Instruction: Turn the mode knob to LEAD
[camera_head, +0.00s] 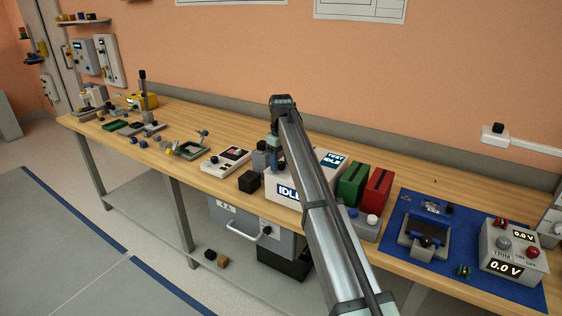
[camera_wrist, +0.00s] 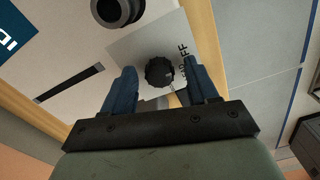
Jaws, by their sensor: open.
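The mode knob (camera_wrist: 159,72), black and ribbed, sits on a grey plate (camera_wrist: 133,44) on a pale panel in the wrist view. My gripper (camera_wrist: 159,67) is open, with one blue finger on each side of the knob. Small gaps show between fingers and knob, so it does not look gripped. In the head view my arm hides the knob, by the white unit (camera_head: 316,188) with an IDLE display.
A dark round fitting (camera_wrist: 118,10) and a black slot (camera_wrist: 68,84) are near the knob. On the bench, a green block (camera_head: 353,184) and a red block (camera_head: 376,190) stand right of my arm. A black box (camera_head: 249,181) stands left.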

